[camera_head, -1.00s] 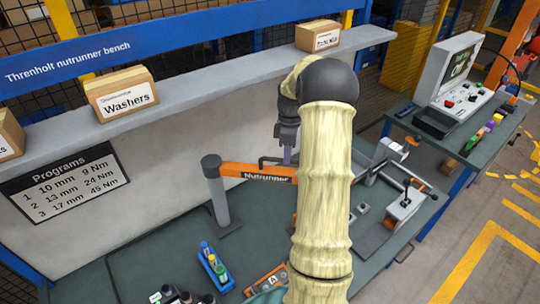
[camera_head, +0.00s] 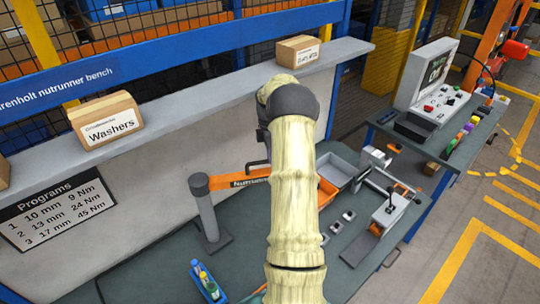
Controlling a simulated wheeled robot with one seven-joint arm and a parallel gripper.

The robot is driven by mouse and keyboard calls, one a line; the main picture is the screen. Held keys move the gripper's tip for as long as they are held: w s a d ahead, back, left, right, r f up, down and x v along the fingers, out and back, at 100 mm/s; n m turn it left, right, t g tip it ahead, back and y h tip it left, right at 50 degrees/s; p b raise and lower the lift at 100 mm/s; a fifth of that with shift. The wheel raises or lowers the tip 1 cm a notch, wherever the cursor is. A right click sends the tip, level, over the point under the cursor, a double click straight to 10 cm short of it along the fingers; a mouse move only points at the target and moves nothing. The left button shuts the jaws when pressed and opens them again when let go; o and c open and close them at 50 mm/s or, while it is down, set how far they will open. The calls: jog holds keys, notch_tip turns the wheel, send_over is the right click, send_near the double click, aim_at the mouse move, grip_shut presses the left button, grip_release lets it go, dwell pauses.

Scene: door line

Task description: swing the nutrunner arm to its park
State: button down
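The orange nutrunner arm (camera_head: 233,181), lettered "Nutrunner", reaches right from a grey post (camera_head: 206,208) on the bench. My own pale-sleeved arm covers its right part, so its far end and any tool there are hidden. A dark handle bar shows just above the orange arm, close to my arm. My gripper is hidden behind my arm, and I cannot see whether it touches the nutrunner arm. No park rest can be made out with certainty.
A grey bin (camera_head: 341,170) and a clamp fixture (camera_head: 388,212) stand right of my arm. A blue tray of sockets (camera_head: 207,283) lies at the front. A shelf (camera_head: 190,97) carries boxes. A control console (camera_head: 434,85) stands on the side bench (camera_head: 440,150).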

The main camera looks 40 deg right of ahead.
jog(key=c, duration=1.4)
grip_release()
jog(key=shift+r, duration=0.1)
jog(key=shift+w+r+b, duration=0.15)
jog(key=shift+r+b, duration=0.1)
jog(key=shift+b, duration=0.05)
notch_tip(320, 180, up, 7)
jog(key=w+b, duration=0.1)
jog(key=b, duration=0.1)
jog(key=shift+d+f, duration=0.15)
jog(key=shift+d, duration=0.15)
